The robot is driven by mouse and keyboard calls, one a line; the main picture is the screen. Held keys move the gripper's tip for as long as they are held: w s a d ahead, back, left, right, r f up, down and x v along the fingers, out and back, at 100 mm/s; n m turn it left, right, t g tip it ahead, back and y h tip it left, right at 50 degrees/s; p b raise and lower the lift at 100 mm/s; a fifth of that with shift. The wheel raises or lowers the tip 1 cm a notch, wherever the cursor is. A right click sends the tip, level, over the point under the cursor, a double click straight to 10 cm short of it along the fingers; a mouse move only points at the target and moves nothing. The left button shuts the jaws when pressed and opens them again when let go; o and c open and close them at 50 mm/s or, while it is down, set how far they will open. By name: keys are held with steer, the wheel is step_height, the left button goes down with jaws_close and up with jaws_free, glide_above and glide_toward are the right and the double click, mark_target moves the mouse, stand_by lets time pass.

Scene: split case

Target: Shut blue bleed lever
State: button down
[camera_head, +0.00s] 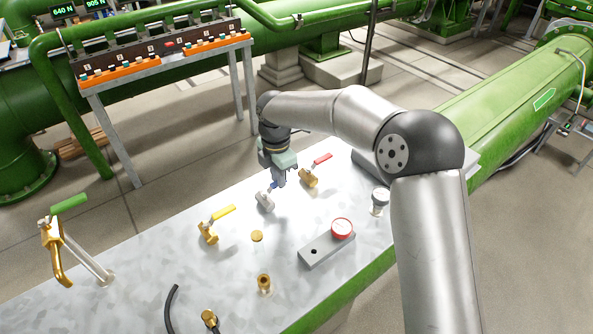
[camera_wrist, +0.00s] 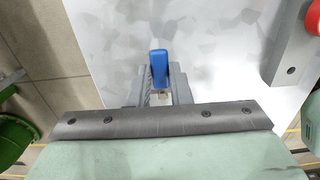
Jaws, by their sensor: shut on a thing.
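The blue bleed lever (camera_wrist: 159,68) shows in the wrist view as a blue handle reaching out from between my gripper's fingers. In the head view only a small blue part (camera_head: 274,186) shows beside the fingertips, above a silver valve body (camera_head: 265,201) on the grey metal bench (camera_head: 150,262). My gripper (camera_head: 279,182) is over this valve, pointing down. In the wrist view my gripper (camera_wrist: 160,96) is shut on the blue lever. The fingers hide part of the lever and most of the valve body.
A yellow-handled valve (camera_head: 208,232) stands to the left and a red-handled valve (camera_head: 309,177) close to the right. A block with a red-rimmed gauge (camera_head: 341,229), another gauge (camera_head: 379,198) and brass fittings (camera_head: 264,283) stand nearer. A green-handled brass valve (camera_head: 55,240) is at far left.

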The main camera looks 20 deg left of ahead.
steer(key=shift+a, duration=0.1)
stand_by(0.4)
steer(key=c, duration=1.3)
jaws_free()
steer(key=shift+r, duration=0.1)
steer(key=shift+r+b, duration=0.4)
steer(key=shift+r, duration=8.25)
